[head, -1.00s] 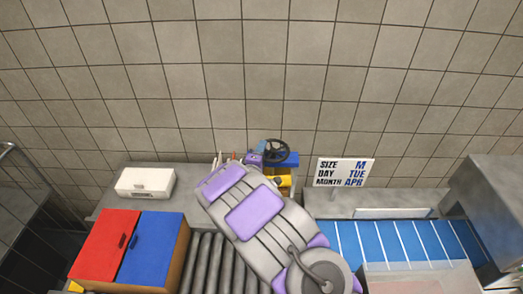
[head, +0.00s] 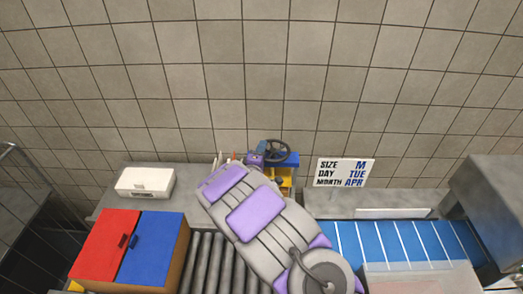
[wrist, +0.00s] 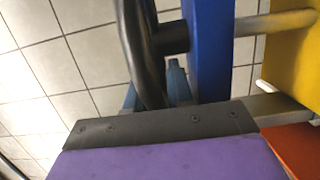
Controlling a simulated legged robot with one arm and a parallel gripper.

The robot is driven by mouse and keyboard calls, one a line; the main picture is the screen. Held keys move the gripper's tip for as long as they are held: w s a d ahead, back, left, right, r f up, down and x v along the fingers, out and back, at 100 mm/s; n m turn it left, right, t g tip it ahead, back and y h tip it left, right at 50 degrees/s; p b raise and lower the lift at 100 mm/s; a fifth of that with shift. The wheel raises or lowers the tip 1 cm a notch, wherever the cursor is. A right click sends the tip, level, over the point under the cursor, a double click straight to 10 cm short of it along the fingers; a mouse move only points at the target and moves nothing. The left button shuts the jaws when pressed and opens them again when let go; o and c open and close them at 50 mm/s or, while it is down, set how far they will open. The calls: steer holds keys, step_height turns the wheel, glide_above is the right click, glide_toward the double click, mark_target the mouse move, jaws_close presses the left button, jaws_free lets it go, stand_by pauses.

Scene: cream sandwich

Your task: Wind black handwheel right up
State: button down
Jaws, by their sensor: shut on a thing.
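The black handwheel (head: 276,151) stands at the back of the counter, on a blue and yellow stand (head: 287,175). In the wrist view the handwheel's dark rim (wrist: 140,50) and hub run close in front of my gripper, beside the blue plate (wrist: 208,50). My gripper (head: 258,156) is at the left side of the wheel. In the wrist view my gripper (wrist: 160,97) has its blue fingertips on both sides of the rim, shut on it. The purple and black gripper body hides the lower part of the wheel there.
A sign (head: 345,172) reading size M, day TUE, month APR stands to the right. A white box (head: 145,182) lies on the counter at left. Red and blue lids (head: 150,248), rollers (head: 210,262) and a blue belt (head: 400,240) lie in front.

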mark_target(272, 159)
steer(key=shift+s+d+f+n+y, duration=0.15)
steer(key=shift+f+n+y, duration=0.15)
steer(key=shift+f, duration=0.05)
steer(key=shift+s+d+y, duration=0.1)
steer(key=shift+y, duration=0.2)
steer(key=n+y, duration=0.1)
steer(key=y, duration=0.1)
steer(key=s+n+y+b, duration=0.1)
steer(key=n+y, duration=0.2)
steer(key=y, duration=0.1)
steer(key=shift+s+d, duration=0.15)
steer(key=shift+d, duration=0.15)
steer(key=n+g+y, duration=0.1)
steer(key=y, duration=0.1)
steer(key=n+y, duration=0.2)
steer(key=s+n+g+y+b, duration=0.1)
steer(key=y, duration=0.1)
steer(key=shift+s+d+n+g, duration=0.1)
steer(key=shift+d+n+g, duration=0.2)
steer(key=n+g+y+b, duration=0.2)
steer(key=d+n+g+y+b, duration=0.1)
steer(key=y, duration=0.1)
steer(key=shift+s, duration=0.3)
steer(key=n+g+y+b, duration=0.2)
steer(key=g, duration=0.1)
steer(key=n+g+y+b, duration=0.1)
steer(key=b, duration=0.1)
steer(key=shift+s+d+r+n+g, duration=0.1)
steer(key=shift+s+d+n+g, duration=0.1)
steer(key=shift+d+n+g, duration=0.15)
